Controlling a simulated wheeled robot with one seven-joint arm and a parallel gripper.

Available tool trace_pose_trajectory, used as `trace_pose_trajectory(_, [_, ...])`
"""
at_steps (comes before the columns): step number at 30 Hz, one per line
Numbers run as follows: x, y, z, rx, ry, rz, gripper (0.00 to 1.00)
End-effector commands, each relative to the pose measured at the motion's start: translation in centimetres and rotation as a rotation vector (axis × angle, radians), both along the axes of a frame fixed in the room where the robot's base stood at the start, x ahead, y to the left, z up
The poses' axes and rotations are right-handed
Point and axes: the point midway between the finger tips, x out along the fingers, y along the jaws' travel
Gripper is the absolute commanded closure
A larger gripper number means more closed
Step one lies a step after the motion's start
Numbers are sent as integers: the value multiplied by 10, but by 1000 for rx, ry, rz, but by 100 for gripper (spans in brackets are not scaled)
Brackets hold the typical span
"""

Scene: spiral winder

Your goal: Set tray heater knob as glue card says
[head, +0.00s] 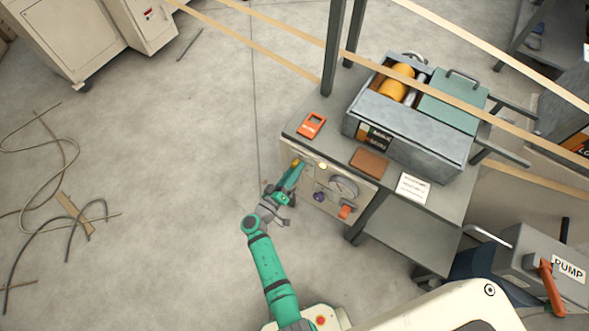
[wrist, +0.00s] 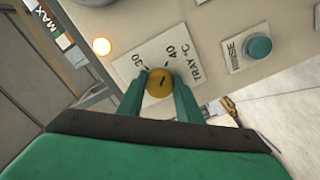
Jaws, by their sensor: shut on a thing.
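The tray heater knob (wrist: 160,83) is round and yellow with a short black pointer line. It sits on a pale plate (wrist: 185,57) marked "30", "40" and "TRAY °C". The line tilts up and slightly right, roughly toward the 40 side; its exact reading is hard to tell. My gripper (wrist: 160,92) is shut on the knob, one green finger at each side. In the head view my gripper (head: 297,172) is at the left end of the machine's front panel. A white card (head: 413,187) with small text lies on the table; its writing is unreadable here.
A lit lamp (wrist: 101,46) is left of the plate and a teal RINSE button (wrist: 257,47) is right of it. An orange device (head: 312,124) and a brown block (head: 369,163) lie on the table. Cables (head: 45,150) lie on the floor at left.

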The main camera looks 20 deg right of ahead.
Motion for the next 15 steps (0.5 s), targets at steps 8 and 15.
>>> trace_pose_trajectory(8, [2, 2, -1, 3, 2, 7, 50])
trace_pose_trajectory(15, [0, 3, -1, 2, 1, 5, 50])
